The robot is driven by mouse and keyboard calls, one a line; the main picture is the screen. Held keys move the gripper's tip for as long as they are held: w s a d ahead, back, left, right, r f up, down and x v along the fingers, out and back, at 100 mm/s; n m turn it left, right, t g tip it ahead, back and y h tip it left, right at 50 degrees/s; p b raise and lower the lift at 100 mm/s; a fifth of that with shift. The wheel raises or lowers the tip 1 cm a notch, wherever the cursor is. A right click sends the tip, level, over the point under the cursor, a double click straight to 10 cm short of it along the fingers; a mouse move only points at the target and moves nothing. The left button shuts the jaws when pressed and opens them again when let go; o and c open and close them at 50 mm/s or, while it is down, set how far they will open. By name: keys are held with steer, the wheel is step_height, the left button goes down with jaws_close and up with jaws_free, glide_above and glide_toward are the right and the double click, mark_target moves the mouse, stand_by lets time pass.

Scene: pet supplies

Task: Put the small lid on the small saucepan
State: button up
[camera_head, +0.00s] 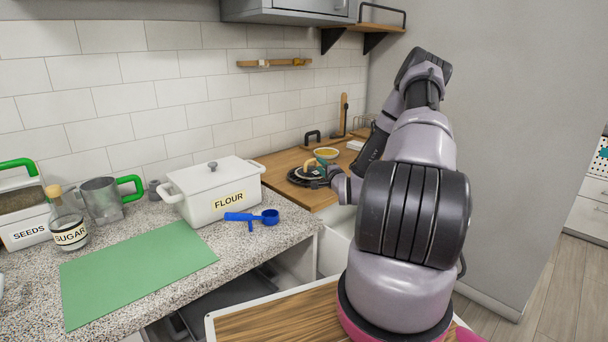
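On the wooden counter at the back, a dark round piece of cookware (301,179) sits near the front left of the board. A tan arched handle (309,163) stands over it; this may be the small lid, but I cannot tell whether it rests on a saucepan. A black arched handle (312,136) shows behind, near the wall; what it belongs to is unclear. My gripper (324,180) reaches in from the right, low beside the dark cookware. Its fingers are small and partly hidden, so I cannot tell whether they touch or hold anything. No saucepan is clearly distinguishable.
A bowl with orange content (327,153) stands behind the cookware. A white flour box (212,190) and a blue scoop (266,217) are left on the speckled counter, with a green mat (138,277). A wall shelf (275,63) hangs above. My arm hides the right side.

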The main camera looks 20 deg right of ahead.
mark_target(313, 160)
steer(key=shift+w+a+f, duration=0.1)
steer(key=shift+f, duration=0.05)
steer(key=w, duration=0.5)
steer(key=shift+w, duration=0.1)
steer(key=w, duration=0.4)
steer(key=shift+w+a, duration=0.15)
steer(key=shift+a, duration=0.1)
steer(key=shift+w+d, duration=0.1)
steer(key=shift+w, duration=0.4)
jaws_close()
stand_by(0.5)
